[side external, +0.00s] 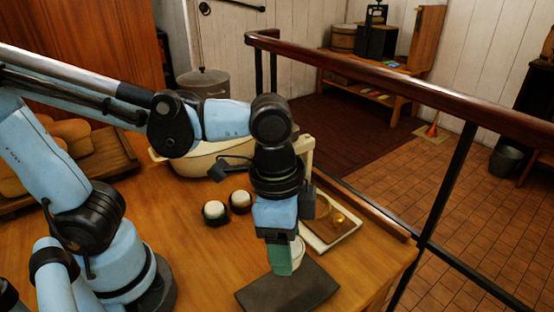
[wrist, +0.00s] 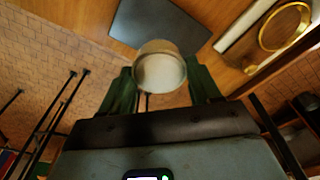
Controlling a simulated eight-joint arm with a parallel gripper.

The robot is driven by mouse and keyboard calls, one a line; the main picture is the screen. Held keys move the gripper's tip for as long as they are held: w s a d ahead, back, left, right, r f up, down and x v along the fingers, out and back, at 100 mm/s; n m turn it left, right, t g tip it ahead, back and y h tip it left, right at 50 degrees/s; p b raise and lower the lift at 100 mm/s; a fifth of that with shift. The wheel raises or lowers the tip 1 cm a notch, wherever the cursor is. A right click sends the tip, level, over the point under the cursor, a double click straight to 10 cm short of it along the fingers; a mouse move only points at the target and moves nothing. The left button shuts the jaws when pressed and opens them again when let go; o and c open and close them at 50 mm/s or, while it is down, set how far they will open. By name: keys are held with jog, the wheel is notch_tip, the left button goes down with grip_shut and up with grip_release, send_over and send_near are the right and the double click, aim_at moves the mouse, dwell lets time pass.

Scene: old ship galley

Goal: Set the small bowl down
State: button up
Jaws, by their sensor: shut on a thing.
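My gripper (side external: 286,265) points down over the front right of the wooden table, with its green fingers shut on the small bowl. In the wrist view the pale, round small bowl (wrist: 160,72) sits between the two green fingers of my gripper (wrist: 161,86). In the side view only a whitish part of the bowl (side external: 299,252) shows behind a finger. A dark flat slab (side external: 312,286) lies on the table under the gripper, and it also shows in the wrist view (wrist: 165,22). I cannot tell whether the bowl touches the slab.
A pale tray (side external: 327,243) with a brass round piece stands just behind my gripper. Two dark-and-white round items (side external: 215,211) stand to the left, before a large cream basin (side external: 215,160). A wooden railing (side external: 400,82) runs past the table's right edge. Bare table (side external: 215,262) lies left of the slab.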

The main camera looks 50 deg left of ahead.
aim_at(274, 302)
jog(key=shift+s+d+f+m, duration=0.1)
jog(key=shift+s+f+m, duration=0.5)
jog(key=shift+f, duration=0.9)
jog(key=shift+s+f+m, duration=0.45)
jog(key=shift+f+m, duration=0.3)
jog(key=shift+f, duration=0.75)
jog(key=shift+s+d+f+m, duration=0.1)
jog(key=shift+s+f+m, duration=0.5)
jog(key=shift+f, duration=0.9)
jog(key=shift+w+f, duration=0.1)
jog(key=o, duration=1.2)
jog(key=shift+a+r, duration=0.7)
jog(key=shift+r, duration=5.2)
jog(key=w+a+f+n+t+y, duration=0.1)
jog(key=w+a+n+t, duration=0.5)
jog(key=w+a+n, duration=0.3)
jog(key=a+n, duration=0.4)
jog(key=a, duration=0.1)
jog(key=shift+a, duration=0.15)
